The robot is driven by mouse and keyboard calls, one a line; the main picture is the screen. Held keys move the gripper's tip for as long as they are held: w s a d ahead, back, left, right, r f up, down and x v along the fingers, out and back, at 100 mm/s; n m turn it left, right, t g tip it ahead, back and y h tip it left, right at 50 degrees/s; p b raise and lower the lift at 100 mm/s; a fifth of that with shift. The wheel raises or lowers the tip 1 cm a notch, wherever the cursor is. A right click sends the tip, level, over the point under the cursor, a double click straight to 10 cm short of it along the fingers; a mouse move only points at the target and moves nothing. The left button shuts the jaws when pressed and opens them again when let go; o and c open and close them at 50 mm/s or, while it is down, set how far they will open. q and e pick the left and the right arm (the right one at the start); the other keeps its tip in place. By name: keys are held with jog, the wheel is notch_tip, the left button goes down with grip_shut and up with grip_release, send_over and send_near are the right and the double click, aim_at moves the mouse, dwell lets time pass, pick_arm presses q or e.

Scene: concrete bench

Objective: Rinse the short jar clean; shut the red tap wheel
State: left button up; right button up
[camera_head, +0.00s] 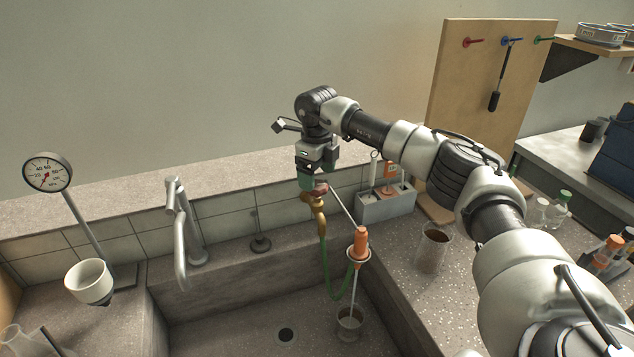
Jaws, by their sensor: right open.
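The brass tap (319,222) stands at the back wall of the sink with a green hose (324,262) hanging from it. Its red wheel (321,188) shows only in part under my right gripper (308,188). The right gripper is open and points down at the wheel; I cannot tell whether it touches it. The hose loops up to an orange nozzle (361,242) in a ring holder. A thin pale line, which looks like water, runs down from the nozzle into a short jar (349,324) standing in the sink. How clean the jar is cannot be told. My left gripper is out of view.
A grey faucet (180,235) stands left of the tap. A gauge (48,173) and a white cup (90,282) are at the left. A jar with brown contents (433,248) and a grey caddy (386,205) stand on the right counter.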

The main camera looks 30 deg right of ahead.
aim_at(317, 184)
notch_tip(317, 184, up, 8)
jog(key=shift+b, duration=0.35)
dwell(0.6)
